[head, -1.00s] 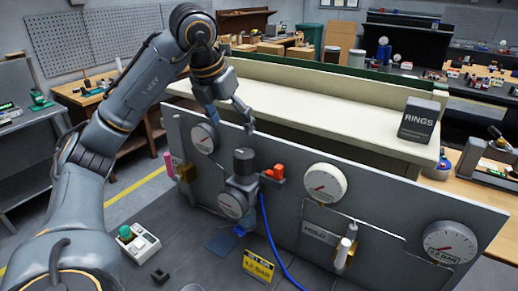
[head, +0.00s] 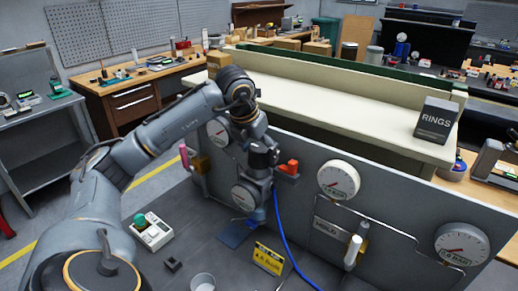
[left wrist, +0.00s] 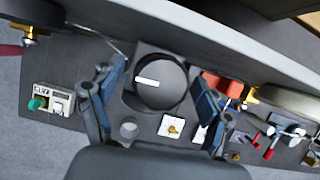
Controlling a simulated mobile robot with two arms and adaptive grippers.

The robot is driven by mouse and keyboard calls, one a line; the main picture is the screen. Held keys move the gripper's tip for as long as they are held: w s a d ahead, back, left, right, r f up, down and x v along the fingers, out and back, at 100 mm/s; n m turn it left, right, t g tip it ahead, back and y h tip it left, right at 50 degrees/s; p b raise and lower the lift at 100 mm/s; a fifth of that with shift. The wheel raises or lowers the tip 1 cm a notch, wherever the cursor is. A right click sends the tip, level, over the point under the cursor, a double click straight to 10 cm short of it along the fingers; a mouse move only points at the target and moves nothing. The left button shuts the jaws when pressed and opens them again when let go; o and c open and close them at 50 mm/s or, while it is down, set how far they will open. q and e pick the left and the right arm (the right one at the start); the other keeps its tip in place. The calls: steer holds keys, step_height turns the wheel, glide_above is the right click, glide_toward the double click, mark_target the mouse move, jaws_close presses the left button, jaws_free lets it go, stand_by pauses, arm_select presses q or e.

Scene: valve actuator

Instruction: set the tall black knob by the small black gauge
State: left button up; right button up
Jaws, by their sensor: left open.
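The tall black knob (head: 263,158) sits on top of the grey actuator body on the panel. In the left wrist view the knob (left wrist: 160,82) is seen from above, with a white mark pointing left. My left gripper (head: 256,138) is over the knob. In the left wrist view my left gripper (left wrist: 158,74) is open, with one finger on each side of the knob; I cannot tell whether they touch it. My right gripper is not in view.
An upright grey panel (head: 308,180) carries other gauges, including one white-rimmed gauge (head: 338,180). A red-orange handle (head: 289,167) is close right of the knob, above a blue hose (head: 280,225). A button box (head: 150,230) and yellow sign (head: 269,258) stand in front.

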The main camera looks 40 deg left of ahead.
arm_select(q)
steer(key=shift+w+f, duration=0.1)
steer(key=shift+f, duration=0.1)
steer(key=shift+c, duration=0.8)
steer(key=c, duration=1)
steer(key=shift+m+b, duration=0.35)
steer(key=shift+m, duration=0.15)
steer(key=shift+m+h, duration=0.6)
steer(key=shift+m, duration=0.4)
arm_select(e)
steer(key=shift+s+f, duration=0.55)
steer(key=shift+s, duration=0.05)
arm_select(q)
steer(key=o, duration=1.2)
steer(key=shift+c, duration=0.2)
